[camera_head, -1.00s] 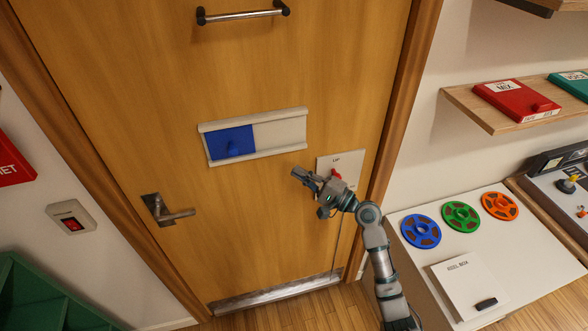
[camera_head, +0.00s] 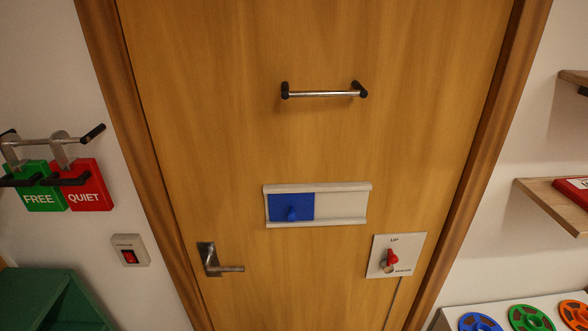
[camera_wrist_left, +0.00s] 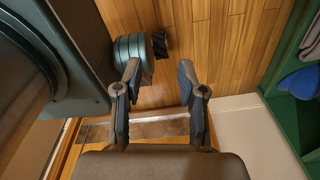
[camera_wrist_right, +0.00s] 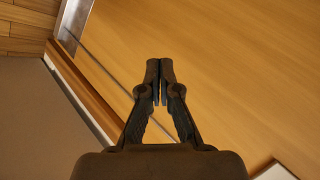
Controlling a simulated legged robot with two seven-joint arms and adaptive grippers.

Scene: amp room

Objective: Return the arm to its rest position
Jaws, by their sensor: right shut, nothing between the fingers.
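My right gripper (camera_wrist_right: 160,75) shows in the right wrist view with its two fingers together and nothing between them. The wooden door (camera_wrist_right: 215,60) fills most of the view behind it. My left gripper (camera_wrist_left: 158,75) shows in the left wrist view with its fingers well apart and empty, above the wood floor (camera_wrist_left: 210,50). Neither arm shows in the head view. There the door (camera_head: 320,150) stands closed, with a blue slider (camera_head: 291,207) at the left of its pale track and a red-handled switch (camera_head: 391,258) to the right.
A door handle (camera_head: 220,262) and a bar (camera_head: 324,94) project from the door. Green FREE (camera_head: 43,190) and red QUIET (camera_head: 85,185) tags hang at left above a rocker switch (camera_head: 130,254). Coloured reels (camera_head: 528,318) lie at lower right, below a shelf (camera_head: 560,203).

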